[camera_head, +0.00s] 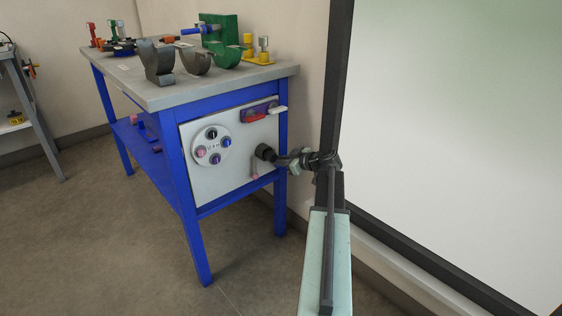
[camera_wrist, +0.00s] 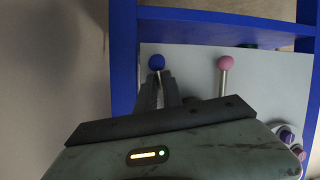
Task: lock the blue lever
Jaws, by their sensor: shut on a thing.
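The blue lever shows its round blue ball end (camera_wrist: 157,62) in the wrist view, at the upper left of a pale grey panel. My gripper (camera_wrist: 159,78) is shut on the lever, its two dark fingers close together just below the ball. The lever's shaft is mostly hidden by the fingers and the gripper body. In the head view my arm reaches to the right side of the panel (camera_head: 205,185) on the cart's end, and the blue lever cannot be made out there.
A pink-ball lever (camera_wrist: 224,62) stands close to the right of my fingers in the wrist view. Clamps and pipe holders crowd the cart top (camera_head: 172,97).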

